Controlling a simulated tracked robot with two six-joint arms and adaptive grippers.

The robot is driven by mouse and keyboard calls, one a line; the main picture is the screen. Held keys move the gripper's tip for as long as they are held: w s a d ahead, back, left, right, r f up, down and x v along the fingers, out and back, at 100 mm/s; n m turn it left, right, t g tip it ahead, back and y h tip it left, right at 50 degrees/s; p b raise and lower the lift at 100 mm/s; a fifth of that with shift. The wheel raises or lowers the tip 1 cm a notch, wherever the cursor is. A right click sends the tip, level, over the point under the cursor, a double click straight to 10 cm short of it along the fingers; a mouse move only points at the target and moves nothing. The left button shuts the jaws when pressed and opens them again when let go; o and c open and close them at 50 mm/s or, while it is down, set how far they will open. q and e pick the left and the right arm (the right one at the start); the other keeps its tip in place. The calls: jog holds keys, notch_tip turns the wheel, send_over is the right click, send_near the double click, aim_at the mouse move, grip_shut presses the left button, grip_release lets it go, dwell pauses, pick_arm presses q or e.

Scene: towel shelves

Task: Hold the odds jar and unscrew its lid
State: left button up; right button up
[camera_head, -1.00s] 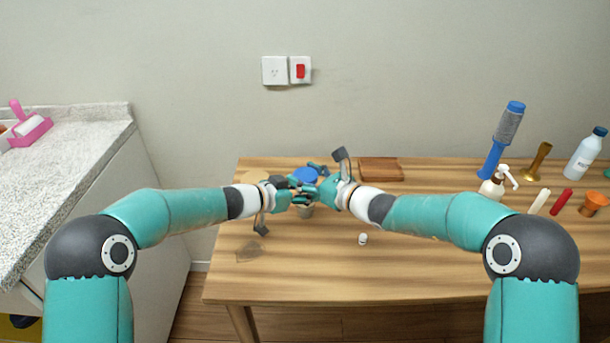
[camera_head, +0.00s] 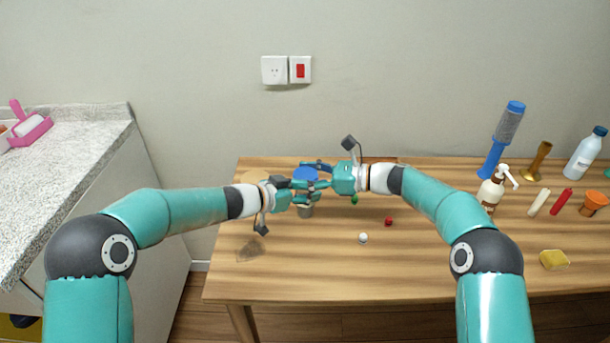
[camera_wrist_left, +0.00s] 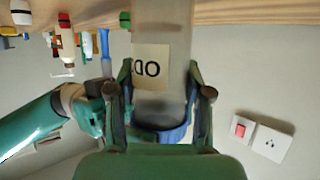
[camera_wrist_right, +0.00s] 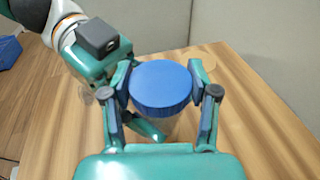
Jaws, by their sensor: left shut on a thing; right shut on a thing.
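The odds jar is clear with a blue lid (camera_head: 305,174) and stands near the back of the wooden table; its lower part (camera_head: 305,212) shows below my grippers. In the left wrist view, which is upside down, its pale label (camera_wrist_left: 151,66) reads "OD". My left gripper (camera_head: 309,190) is shut around the jar's body from the left. My right gripper (camera_head: 314,178) is shut on the lid from the right; in the right wrist view its fingers flank the lid (camera_wrist_right: 161,85). The lid sits at the jar's top; whether it is loosened I cannot tell.
A pump bottle (camera_head: 491,190), a blue-handled brush (camera_head: 503,138) and a yellow block (camera_head: 554,259) are at the right. The table's front middle is clear.

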jog(key=o, duration=1.4)
jog(key=shift+c, duration=0.2)
jog(key=shift+r+t, duration=0.1)
jog(key=shift+t, duration=0.2)
jog(key=m+t+h, duration=0.1)
jog(key=m+t, duration=0.2)
jog(key=shift+a+t+h, duration=0.1)
jog(key=shift+t+h, duration=0.2)
jog(key=shift+h, duration=0.1)
jog(key=shift+m+t+h, duration=1.2)
jog(key=shift+m+t, duration=0.3)
jog(key=c, duration=1.5)
jog(key=shift+w+d+n+g+y, duration=0.2)
jog(key=shift+n+g+y, duration=0.1)
jog(key=shift+n+y, duration=0.15)
jog(key=shift+s+n+g+y, duration=0.1)
jog(key=shift+n+g+y, duration=0.75)
jog(key=shift+n+g, duration=0.65)
jog(key=shift+n+g+y, duration=0.8)
jog(key=shift+n+g, duration=0.25)
jog(key=shift+g, duration=0.75)
